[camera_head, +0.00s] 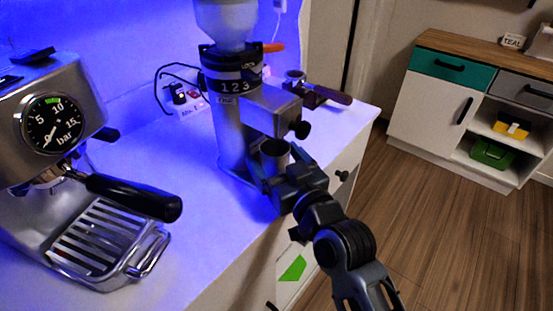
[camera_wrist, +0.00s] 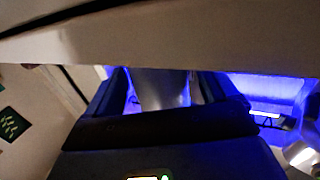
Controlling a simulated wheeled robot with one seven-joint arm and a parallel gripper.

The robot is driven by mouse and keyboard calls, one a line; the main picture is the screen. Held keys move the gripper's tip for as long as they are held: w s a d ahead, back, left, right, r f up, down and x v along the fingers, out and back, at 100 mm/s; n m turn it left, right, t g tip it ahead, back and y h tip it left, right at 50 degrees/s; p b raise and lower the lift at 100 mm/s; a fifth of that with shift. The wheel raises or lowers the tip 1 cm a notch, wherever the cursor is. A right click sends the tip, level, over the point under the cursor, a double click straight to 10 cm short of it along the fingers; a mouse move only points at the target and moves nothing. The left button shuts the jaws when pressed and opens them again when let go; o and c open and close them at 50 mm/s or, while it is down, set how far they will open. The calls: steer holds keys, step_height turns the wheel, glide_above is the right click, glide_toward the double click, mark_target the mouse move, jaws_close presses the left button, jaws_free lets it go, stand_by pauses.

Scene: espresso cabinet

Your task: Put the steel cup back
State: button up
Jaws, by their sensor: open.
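The steel cup (camera_head: 273,155) is upright under the grinder's front block, close against the coffee grinder (camera_head: 229,125). My gripper (camera_head: 273,172) reaches in from the front right, with its dark fingers around the cup's sides. The jaws are open. In the wrist view the cup (camera_wrist: 160,90) shows as a grey shape between the two fingers of my gripper (camera_wrist: 162,98). Its rim is hidden there by a pale bar across the top. The cup's base is hidden behind my gripper, so I cannot tell what it rests on.
The espresso machine (camera_head: 60,130) stands at the left, its black-handled portafilter (camera_head: 130,195) pointing toward the grinder. Another portafilter (camera_head: 318,90) lies behind the grinder at right. A power strip (camera_head: 186,100) is near the wall. The white counter (camera_head: 195,240) is clear in front.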

steer(key=shift+r, duration=0.25)
steer(key=b+v, duration=0.2)
steer(key=v, duration=1)
steer(key=shift+f, duration=0.1)
steer(key=s+d+f+m+h, duration=0.2)
steer(key=s+d+f, duration=0.25)
steer(key=s, duration=0.35)
steer(key=s+d+f+m+h, duration=0.1)
steer(key=s+d+f+h, duration=0.15)
steer(key=s+d, duration=0.4)
steer(key=s+d+r+g+h, duration=0.1)
steer(key=s, duration=0.8)
steer(key=s+r+m+h, duration=0.1)
steer(key=s, duration=0.8)
steer(key=shift+s+d+r+m+g, duration=0.25)
steer(key=shift+d+m+g, duration=0.05)
steer(key=shift+d+g, duration=0.1)
steer(key=shift+h, duration=0.25)
